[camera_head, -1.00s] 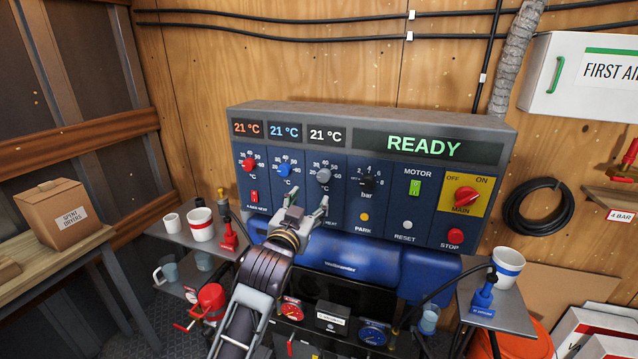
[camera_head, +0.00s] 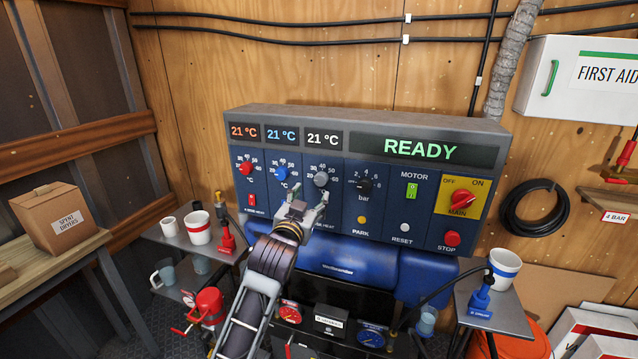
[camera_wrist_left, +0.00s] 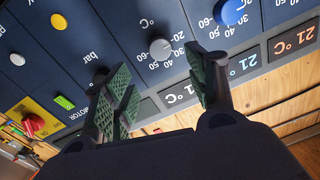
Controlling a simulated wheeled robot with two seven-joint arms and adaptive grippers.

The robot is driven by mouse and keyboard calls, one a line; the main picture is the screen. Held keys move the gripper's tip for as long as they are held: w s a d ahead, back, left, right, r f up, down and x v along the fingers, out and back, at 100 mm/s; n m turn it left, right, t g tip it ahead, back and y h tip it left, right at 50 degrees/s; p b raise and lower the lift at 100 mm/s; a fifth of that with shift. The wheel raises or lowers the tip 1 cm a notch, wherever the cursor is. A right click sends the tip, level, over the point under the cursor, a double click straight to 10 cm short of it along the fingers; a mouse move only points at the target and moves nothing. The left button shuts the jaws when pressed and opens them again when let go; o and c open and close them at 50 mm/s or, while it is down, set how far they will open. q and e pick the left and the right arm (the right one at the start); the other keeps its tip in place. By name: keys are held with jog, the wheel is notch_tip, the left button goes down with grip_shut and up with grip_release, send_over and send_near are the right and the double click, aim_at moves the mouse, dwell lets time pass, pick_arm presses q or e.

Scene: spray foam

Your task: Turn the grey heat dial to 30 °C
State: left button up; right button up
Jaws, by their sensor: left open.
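The grey heat dial (camera_head: 321,179) is third in the row of knobs on the blue control panel, with a printed temperature scale around it. Its display (camera_head: 323,138) above reads 21 °C in white. My left gripper (camera_head: 308,206) is open, just below the dial in the head view. In the left wrist view, the grey dial (camera_wrist_left: 160,48) shows beyond and between the spread green-padded fingers of the gripper (camera_wrist_left: 163,80), with nothing held. I cannot tell whether a finger touches the panel. My right gripper is not in view.
A red dial (camera_head: 246,168) and a blue dial (camera_head: 282,173) sit left of the grey one, and a black bar knob (camera_head: 364,186) sits right. The red main switch (camera_head: 462,200) is farther right. Cups stand on side shelves. The READY display (camera_head: 420,150) is lit green.

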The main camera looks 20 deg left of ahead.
aim_at(320, 181)
pick_arm(q)
jog(key=shift+w+a+p, duration=0.1)
jog(key=shift+w+p, duration=0.4)
jog(key=shift+w, duration=4.35)
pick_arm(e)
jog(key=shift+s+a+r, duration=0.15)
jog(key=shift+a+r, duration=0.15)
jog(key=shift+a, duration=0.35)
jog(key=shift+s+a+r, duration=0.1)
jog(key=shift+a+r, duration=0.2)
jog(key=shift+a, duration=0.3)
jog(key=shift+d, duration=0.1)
pick_arm(q)
jog(key=c, duration=1)
jog(key=shift+c, duration=0.2)
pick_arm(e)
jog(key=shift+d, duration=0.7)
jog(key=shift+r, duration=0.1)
